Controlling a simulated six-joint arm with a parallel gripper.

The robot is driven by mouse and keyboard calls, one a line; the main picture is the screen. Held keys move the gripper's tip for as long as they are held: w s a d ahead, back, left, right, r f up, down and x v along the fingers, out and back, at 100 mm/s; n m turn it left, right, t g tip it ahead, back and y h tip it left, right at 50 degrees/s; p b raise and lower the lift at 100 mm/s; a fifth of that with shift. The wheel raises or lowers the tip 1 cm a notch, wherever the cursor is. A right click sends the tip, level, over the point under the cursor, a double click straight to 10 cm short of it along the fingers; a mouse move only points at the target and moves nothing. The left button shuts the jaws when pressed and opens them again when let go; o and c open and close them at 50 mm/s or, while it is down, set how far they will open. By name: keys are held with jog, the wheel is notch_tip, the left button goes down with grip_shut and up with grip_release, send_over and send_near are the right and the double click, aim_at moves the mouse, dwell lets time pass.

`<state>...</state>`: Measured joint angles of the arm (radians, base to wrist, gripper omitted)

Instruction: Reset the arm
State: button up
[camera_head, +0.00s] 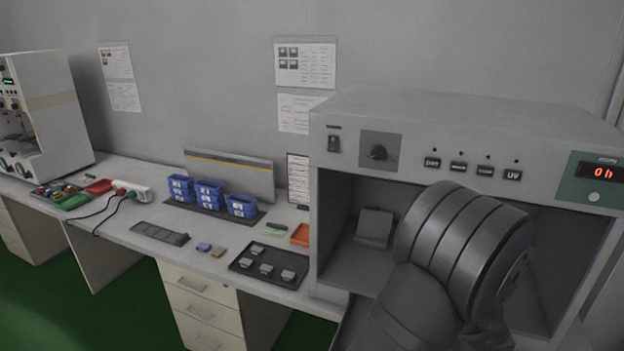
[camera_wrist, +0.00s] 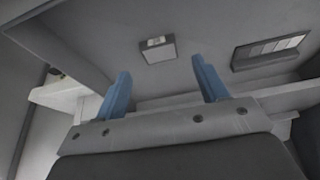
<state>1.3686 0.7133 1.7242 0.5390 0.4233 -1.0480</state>
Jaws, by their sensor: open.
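My gripper (camera_wrist: 161,92) shows in the wrist view with two blue fingers standing wide apart. It is open and nothing is between the fingers. Beyond them is a grey surface with a small pale square fixture (camera_wrist: 159,49). In the head view my dark grey arm is in front of the open chamber of a grey test machine (camera_head: 335,230) at the right. The arm hides part of the chamber, and my gripper does not show there.
A white instrument (camera_head: 55,105) stands far left.

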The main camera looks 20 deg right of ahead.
jog(key=x, duration=0.4)
jog(key=shift+f, duration=0.35)
jog(key=shift+r, duration=0.15)
jog(key=shift+r, duration=0.1)
